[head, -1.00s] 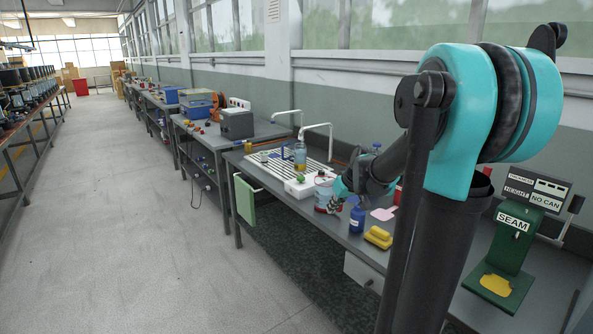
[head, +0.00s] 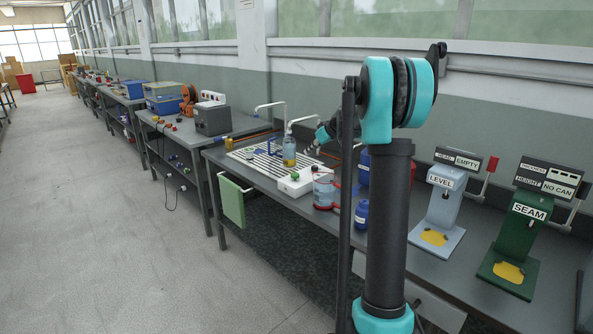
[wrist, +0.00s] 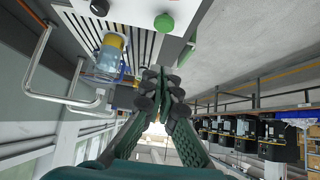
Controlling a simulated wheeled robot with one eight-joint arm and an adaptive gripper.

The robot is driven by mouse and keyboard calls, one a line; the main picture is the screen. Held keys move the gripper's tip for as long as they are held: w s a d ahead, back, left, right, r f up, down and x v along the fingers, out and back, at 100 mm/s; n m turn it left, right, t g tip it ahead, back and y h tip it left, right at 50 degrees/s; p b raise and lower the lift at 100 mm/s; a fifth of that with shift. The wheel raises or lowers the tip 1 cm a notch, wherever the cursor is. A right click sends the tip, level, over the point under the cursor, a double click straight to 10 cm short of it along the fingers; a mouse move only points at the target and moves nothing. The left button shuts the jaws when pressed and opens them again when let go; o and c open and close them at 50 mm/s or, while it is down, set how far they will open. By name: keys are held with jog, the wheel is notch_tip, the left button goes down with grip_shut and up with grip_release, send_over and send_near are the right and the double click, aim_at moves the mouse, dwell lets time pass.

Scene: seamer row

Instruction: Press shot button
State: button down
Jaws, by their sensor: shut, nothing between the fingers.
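A white box (head: 298,181) with a round green button on top (head: 295,176) sits on the bench at the front of the slatted drain board. In the wrist view the green button (wrist: 164,23) is at the top, beyond my fingertips; no label on it is readable. My gripper (head: 312,147) is raised behind the box, near the bent white pipes. In the wrist view my gripper (wrist: 165,90) is shut and empty, its fingertips together and apart from the button. A jar of yellow liquid (head: 289,152) stands on the board; it also shows in the wrist view (wrist: 112,52).
Bent pipes (head: 270,106) rise behind the board. A clear container with a red band (head: 323,190) and a blue bottle (head: 361,215) stand right of the box. A level station (head: 440,200) and a green seam station (head: 516,240) are farther right. The aisle floor is clear.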

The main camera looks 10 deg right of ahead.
jog(key=shift+w+a+f, duration=0.1)
send_over(293, 173)
jog(key=s+d, duration=0.2)
notch_tip(293, 173, down, 7)
jog(key=shift+s+a, duration=0.1)
jog(key=shift+a, duration=0.05)
notch_tip(293, 173, down, 3)
jog(key=shift+f, duration=0.45)
